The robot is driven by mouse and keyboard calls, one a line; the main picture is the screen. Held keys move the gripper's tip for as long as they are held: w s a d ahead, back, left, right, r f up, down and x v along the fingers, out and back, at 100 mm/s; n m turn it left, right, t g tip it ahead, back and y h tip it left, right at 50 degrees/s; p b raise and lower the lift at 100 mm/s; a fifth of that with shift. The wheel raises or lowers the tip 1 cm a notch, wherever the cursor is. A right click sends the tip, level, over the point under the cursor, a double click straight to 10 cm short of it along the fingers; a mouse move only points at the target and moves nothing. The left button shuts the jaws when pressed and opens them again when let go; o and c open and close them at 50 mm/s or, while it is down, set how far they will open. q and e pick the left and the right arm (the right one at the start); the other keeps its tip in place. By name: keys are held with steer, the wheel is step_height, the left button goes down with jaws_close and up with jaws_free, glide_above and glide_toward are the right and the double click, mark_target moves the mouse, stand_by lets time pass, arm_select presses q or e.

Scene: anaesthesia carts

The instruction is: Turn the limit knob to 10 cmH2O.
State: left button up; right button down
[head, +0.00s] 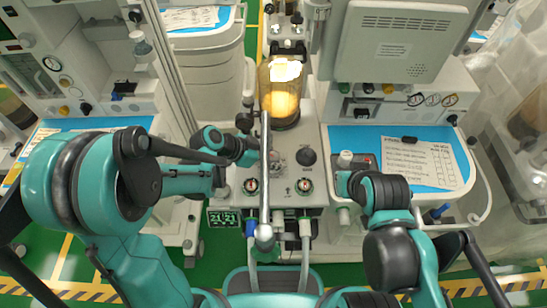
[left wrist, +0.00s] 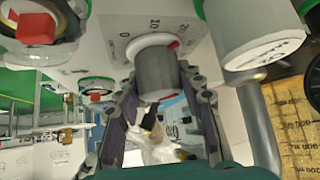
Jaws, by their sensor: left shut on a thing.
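The limit knob (left wrist: 156,76) is a grey cylinder on a white base in the left wrist view. A printed scale (left wrist: 153,24) with figures such as 0 and 10 curves around its far side. A red mark (left wrist: 174,44) shows at the knob's upper right, to the right of the 10; its exact reading is unclear. My left gripper (left wrist: 160,82) is shut on the knob, one finger on each side. In the head view my left gripper (head: 246,147) is at the left side of the central machine, and it hides the knob. My right gripper (head: 346,184) is by the right work surface, its fingers unclear.
A pole (head: 265,180) with a round end stands in front of the machine panel, right of my left gripper. A dark knob (head: 306,157) and two gauges are on the panel. A white cylinder (left wrist: 262,35) is close to the right finger.

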arm_select(q)
steer(key=o, duration=1.2)
steer(key=v, duration=1.2)
